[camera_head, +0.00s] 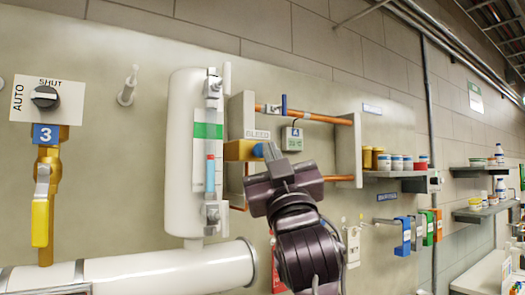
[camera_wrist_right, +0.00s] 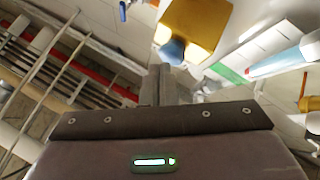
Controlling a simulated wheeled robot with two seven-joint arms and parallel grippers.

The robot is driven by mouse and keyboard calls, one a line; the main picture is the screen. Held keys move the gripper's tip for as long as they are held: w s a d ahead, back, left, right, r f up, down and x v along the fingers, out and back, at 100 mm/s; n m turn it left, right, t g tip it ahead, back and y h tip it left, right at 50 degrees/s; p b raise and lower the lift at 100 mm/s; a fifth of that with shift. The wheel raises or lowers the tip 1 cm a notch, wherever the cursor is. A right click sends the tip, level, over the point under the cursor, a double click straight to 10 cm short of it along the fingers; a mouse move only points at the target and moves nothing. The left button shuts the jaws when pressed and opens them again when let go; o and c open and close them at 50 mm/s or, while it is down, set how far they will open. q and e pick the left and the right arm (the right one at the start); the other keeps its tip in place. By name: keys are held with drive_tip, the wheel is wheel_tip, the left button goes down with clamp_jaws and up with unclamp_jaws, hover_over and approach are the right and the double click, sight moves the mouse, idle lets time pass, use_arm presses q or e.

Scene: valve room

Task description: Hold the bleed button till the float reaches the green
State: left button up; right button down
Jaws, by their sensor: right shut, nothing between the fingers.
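The bleed button is a blue knob (camera_wrist_right: 172,50) on the end of a yellow block (camera_wrist_right: 197,22); in the head view the yellow block (camera_head: 238,150) sits under the BLEED label. My right gripper (camera_head: 270,152) is shut and empty, its fingertips at the button's end of the block. In the wrist view the fingertips (camera_wrist_right: 160,72) are close to the blue knob; I cannot tell if they touch it. The sight tube on the white vessel (camera_head: 185,140) holds blue liquid (camera_head: 210,178) with a red float (camera_head: 211,157) on top, just below the green band (camera_head: 208,131). My left gripper is out of view.
Copper pipes (camera_head: 315,117) and a grey bracket (camera_head: 348,150) lie right of the button. A valve with a yellow handle (camera_head: 40,222) and an AUTO/SHUT knob (camera_head: 44,97) are at the left. A white horizontal pipe (camera_head: 150,272) runs below. Shelves with jars (camera_head: 395,173) are at right.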

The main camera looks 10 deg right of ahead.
drive_tip(key=shift+w+a, duration=0.15)
drive_tip(key=shift+w, duration=0.3)
idle(2.5)
drive_tip(key=shift+s, duration=0.1)
idle(0.9)
drive_tip(key=shift+s+d+b, duration=0.3)
drive_tip(key=shift+s+b, duration=0.05)
drive_tip(key=shift+s, duration=0.35)
drive_tip(key=shift+s+d+b, duration=0.25)
drive_tip(key=shift+s+d, duration=0.05)
drive_tip(key=shift+s, duration=0.5)
drive_tip(key=shift+s+d+b, duration=0.2)
drive_tip(key=shift+s+d, duration=0.05)
drive_tip(key=shift+s, duration=0.55)
drive_tip(key=shift+s+d+b, duration=0.25)
drive_tip(key=shift+s+d, duration=0.05)
drive_tip(key=shift+s, duration=0.5)
idle(1.0)
